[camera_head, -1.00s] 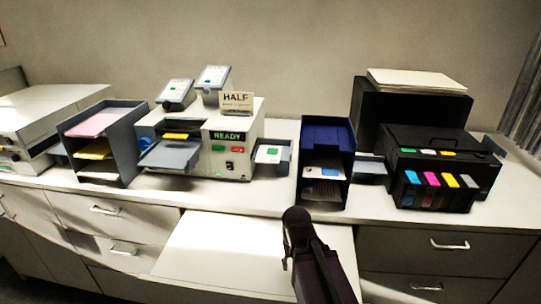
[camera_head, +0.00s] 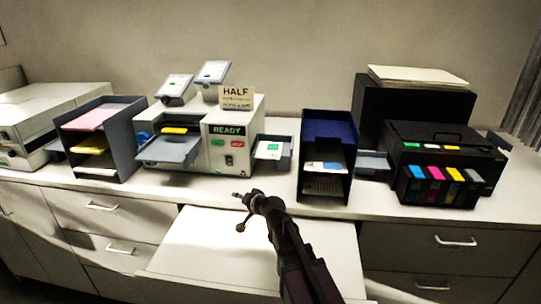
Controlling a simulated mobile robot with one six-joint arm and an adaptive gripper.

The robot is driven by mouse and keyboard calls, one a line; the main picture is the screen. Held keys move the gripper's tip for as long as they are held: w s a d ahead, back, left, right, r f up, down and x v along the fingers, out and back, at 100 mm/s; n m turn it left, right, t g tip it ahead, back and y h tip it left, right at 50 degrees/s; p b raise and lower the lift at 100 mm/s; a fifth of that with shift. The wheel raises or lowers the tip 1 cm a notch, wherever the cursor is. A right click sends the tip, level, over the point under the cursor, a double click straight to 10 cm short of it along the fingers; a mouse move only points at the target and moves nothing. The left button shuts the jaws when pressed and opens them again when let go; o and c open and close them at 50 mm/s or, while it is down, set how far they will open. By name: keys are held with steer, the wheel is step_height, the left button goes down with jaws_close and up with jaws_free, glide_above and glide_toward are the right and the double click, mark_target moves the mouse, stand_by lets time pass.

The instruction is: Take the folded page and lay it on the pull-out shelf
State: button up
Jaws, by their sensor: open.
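A white page with a green mark (camera_head: 268,150) lies in the small grey tray on the right side of the folding machine (camera_head: 229,150); it looks like the folded page, but I cannot make out a fold. The white pull-out shelf (camera_head: 205,245) extends below the counter's front edge, and its visible surface is bare. My gripper (camera_head: 239,202) is open, in front of the counter edge and above the shelf, below and left of the page and apart from it. My dark arm hides part of the shelf's right side.
A blue-grey rack (camera_head: 325,125) with papers stands right of the page. A black printer (camera_head: 440,150) with coloured cartridges is farther right. A paper rack (camera_head: 127,135) with pink and yellow sheets stands left of the machine. A HALF sign (camera_head: 236,97) sits on top of it.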

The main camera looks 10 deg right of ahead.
steer(key=w+d+m+t+h+b, duration=0.1)
steer(key=w+d+m+t+h, duration=0.1)
steer(key=m, duration=0.3)
steer(key=w+d+r+m+t+h+b, duration=0.1)
steer(key=w+d+m+t+h, duration=0.1)
steer(key=w+m+h, duration=0.2)
steer(key=w+d+r+m+t+h+b, duration=0.1)
steer(key=w+d+m+t+h+b, duration=0.1)
steer(key=m, duration=0.4)
steer(key=shift+w+d+r+m+h, duration=0.15)
steer(key=shift+w+d+h, duration=0.15)
steer(key=shift+w+h, duration=0.3)
steer(key=shift+w+d+r+m+h, duration=0.15)
steer(key=shift+w+d+h, duration=0.1)
steer(key=shift+w+h, duration=0.3)
steer(key=shift+d+f+m+h, duration=0.25)
steer(key=shift+d+m+h, duration=0.1)
steer(key=shift+m, duration=0.25)
glide_toward(263, 156)
steer(key=x, duration=0.4)
steer(key=shift+w+r, duration=0.1)
steer(key=shift+w, duration=0.3)
steer(key=shift+b+x, duration=0.35)
steer(key=shift+x, duration=2.25)
steer(key=shift+d+f, duration=0.15)
steer(key=shift+f, duration=0.1)
